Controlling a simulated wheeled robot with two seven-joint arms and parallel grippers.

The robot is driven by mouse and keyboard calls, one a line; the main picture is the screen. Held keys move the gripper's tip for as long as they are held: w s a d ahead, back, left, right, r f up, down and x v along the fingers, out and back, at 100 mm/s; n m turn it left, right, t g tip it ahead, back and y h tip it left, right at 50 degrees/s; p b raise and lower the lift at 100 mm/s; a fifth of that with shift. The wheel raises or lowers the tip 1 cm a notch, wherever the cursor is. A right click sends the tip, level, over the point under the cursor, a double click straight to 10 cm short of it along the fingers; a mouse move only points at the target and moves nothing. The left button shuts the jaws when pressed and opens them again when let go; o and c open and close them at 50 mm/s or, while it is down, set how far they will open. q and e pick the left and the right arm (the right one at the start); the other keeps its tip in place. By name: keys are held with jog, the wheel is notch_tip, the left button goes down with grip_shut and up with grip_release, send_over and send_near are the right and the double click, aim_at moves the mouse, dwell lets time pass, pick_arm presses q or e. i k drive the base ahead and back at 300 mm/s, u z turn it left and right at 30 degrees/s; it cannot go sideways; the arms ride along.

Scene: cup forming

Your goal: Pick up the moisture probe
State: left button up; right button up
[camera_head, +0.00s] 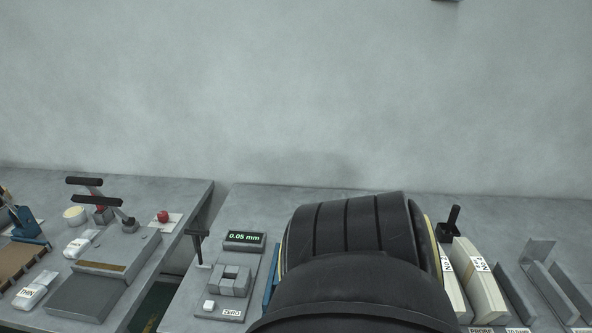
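A label that seems to read "PROBE" (480,330) sits at the bottom edge of the right table. A black upright handle (450,222) stands behind the white stacks there; it may be the moisture probe, but I cannot tell for sure. Its lower part is hidden behind the stacks and my large dark arm link, which covers the middle of the right table. Neither of my grippers shows in this view.
A gauge display (244,240) reading 0.05 mm stands left of my arm link. White stacks (484,288) and grey angled holders (540,275) are at the right. The left table holds a press with black handles (98,202) and white packets (36,290). A gap separates the tables.

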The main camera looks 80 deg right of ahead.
aim_at(453, 217)
jog(key=u, duration=0.45)
jog(key=k, duration=2.75)
jog(key=z, duration=1.2)
